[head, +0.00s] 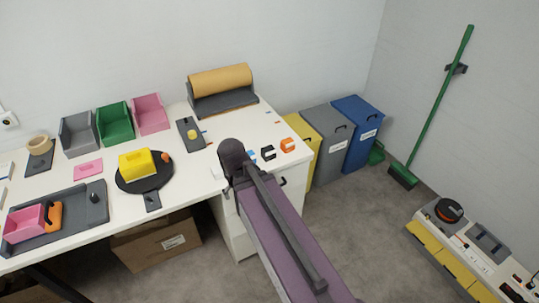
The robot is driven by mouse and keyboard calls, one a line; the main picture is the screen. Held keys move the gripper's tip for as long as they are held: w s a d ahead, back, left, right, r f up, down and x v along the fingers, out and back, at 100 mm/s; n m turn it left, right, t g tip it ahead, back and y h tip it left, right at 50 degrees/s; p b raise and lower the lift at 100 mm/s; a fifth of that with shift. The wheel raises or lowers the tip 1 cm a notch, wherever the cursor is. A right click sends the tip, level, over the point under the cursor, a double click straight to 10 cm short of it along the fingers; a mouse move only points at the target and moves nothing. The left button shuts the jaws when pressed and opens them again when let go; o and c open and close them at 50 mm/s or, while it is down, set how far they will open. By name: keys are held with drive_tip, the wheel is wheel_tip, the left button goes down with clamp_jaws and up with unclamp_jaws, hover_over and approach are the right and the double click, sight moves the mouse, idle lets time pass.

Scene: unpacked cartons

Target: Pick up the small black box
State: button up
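A small black box (268,153) sits on the white table (170,227) near its right end. An orange box (288,145) is just to its right. A blue thing (251,155) is to its left, partly covered by my arm. My purple and dark arm reaches up from the bottom, and its dark joint ends just left of the black box. My gripper does not show. I cannot tell where it is or whether it is open.
A paper roll on a dark holder (223,103) stands at the back of the table. A yellow block sits on a round black plate (126,186). Grey, green and pink bins (150,113) line the wall. Yellow, grey and blue floor bins (357,130) stand right of the table.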

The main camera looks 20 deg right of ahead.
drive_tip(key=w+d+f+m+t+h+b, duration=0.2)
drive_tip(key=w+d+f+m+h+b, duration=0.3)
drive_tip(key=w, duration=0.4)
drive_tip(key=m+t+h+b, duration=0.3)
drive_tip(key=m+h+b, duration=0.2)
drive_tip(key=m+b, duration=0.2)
approach(268, 153)
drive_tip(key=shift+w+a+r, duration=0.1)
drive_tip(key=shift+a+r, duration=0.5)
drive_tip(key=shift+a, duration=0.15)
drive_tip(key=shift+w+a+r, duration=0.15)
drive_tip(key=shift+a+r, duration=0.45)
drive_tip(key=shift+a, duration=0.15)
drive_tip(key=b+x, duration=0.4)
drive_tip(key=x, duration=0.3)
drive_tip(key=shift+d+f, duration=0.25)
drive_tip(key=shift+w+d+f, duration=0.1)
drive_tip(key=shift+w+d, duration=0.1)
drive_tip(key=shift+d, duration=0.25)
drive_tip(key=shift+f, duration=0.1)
